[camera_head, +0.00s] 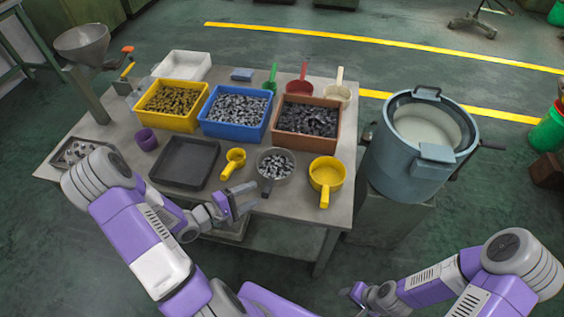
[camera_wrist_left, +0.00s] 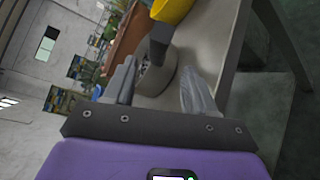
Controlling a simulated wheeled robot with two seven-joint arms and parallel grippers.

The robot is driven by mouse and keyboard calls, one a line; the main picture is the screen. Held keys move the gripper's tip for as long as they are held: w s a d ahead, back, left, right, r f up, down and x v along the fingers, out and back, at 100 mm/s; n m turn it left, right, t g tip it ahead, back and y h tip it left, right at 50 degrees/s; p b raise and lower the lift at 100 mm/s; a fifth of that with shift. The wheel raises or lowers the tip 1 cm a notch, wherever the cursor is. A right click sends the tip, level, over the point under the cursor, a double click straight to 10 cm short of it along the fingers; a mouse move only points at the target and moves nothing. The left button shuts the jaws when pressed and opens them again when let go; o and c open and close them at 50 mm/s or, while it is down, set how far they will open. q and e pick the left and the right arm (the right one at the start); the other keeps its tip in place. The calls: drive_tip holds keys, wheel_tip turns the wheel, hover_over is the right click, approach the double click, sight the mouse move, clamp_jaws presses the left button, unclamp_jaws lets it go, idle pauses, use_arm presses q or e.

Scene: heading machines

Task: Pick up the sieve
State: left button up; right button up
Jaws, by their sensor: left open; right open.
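The sieve (camera_head: 275,161) is a grey round pan holding small metal parts, with a dark handle pointing toward the table's front edge. It stands on the table between two yellow scoops. My left gripper (camera_head: 240,203) is open at the front edge, just left of and in front of the sieve's handle. In the left wrist view the sieve (camera_wrist_left: 157,80) shows beyond and between the open fingers, with its dark handle rising toward the camera. Nothing is held. My right gripper (camera_head: 352,293) is open at the bottom of the head view, away from the table.
A small yellow scoop (camera_head: 233,162) and a larger one (camera_head: 326,173) flank the sieve. A dark tray (camera_head: 185,162) lies to the left. Yellow (camera_head: 170,122), blue (camera_head: 234,131) and brown (camera_head: 306,134) bins stand behind. A blue-grey drum (camera_head: 398,168) stands right of the table.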

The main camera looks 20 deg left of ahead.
sight(269, 187)
use_arm(q)
drive_tip(key=b+x, duration=0.1)
drive_tip(key=x, duration=0.2)
drive_tip(key=b+x, duration=0.1)
drive_tip(key=x, duration=0.2)
drive_tip(key=shift+d+r, duration=0.2)
drive_tip(key=shift+d, duration=0.1)
drive_tip(key=shift+w+d, duration=0.1)
drive_tip(key=shift+w, duration=0.2)
drive_tip(key=shift+c, duration=0.3)
clamp_jaws()
drive_tip(key=shift+r, duration=0.1)
